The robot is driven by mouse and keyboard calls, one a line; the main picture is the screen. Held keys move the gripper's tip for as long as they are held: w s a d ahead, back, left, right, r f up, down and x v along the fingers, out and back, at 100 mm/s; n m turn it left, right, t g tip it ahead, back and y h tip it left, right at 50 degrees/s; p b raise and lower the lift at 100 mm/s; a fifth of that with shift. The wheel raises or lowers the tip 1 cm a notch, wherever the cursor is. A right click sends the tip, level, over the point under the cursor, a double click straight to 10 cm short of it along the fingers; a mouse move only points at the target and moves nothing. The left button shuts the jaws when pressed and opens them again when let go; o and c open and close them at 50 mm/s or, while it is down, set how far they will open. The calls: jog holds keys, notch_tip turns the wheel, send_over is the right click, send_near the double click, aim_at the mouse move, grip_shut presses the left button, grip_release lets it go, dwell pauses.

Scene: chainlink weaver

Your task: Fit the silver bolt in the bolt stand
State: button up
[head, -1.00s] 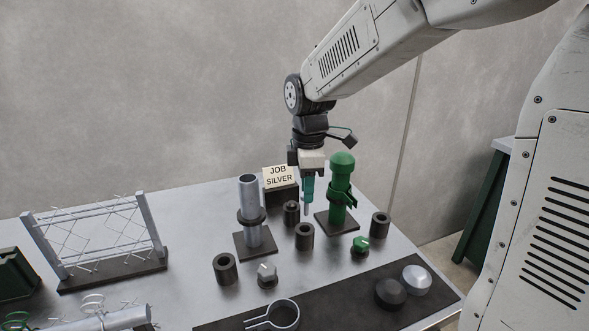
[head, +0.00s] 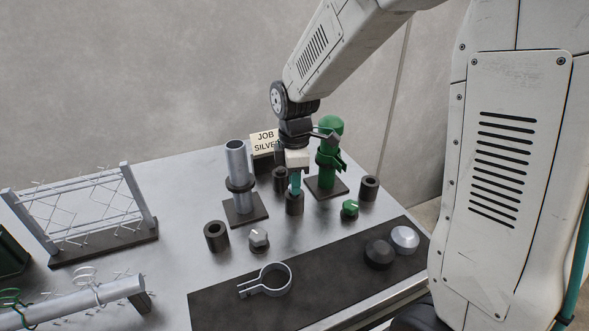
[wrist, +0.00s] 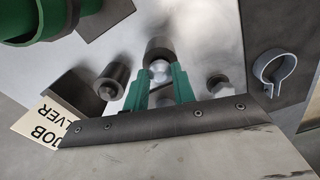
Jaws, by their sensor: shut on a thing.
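My gripper (head: 295,190) points down with its green fingers shut on the silver bolt (wrist: 160,70). In the wrist view the bolt's rounded silver part shows between the fingertips. A dark round stand (head: 294,204) is directly below the fingers, and it also shows just beyond the bolt in the wrist view (wrist: 158,46). The fingertips are at or just above its rim. The bolt's lower end is hidden in the head view, so I cannot tell whether it is inside the stand.
Behind stands another dark cylinder (head: 280,181) with a grey piece on top, near the JOB SILVER sign (head: 263,138). A green post (head: 328,165) is close on the right, a silver post (head: 237,165) on the left. A grey hex piece (head: 259,240) and clamp (head: 276,279) lie in front.

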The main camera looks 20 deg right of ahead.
jog(key=shift+f, duration=0.45)
jog(key=o, duration=1.1)
notch_tip(320, 180, up, 8)
jog(key=shift+f, duration=0.1)
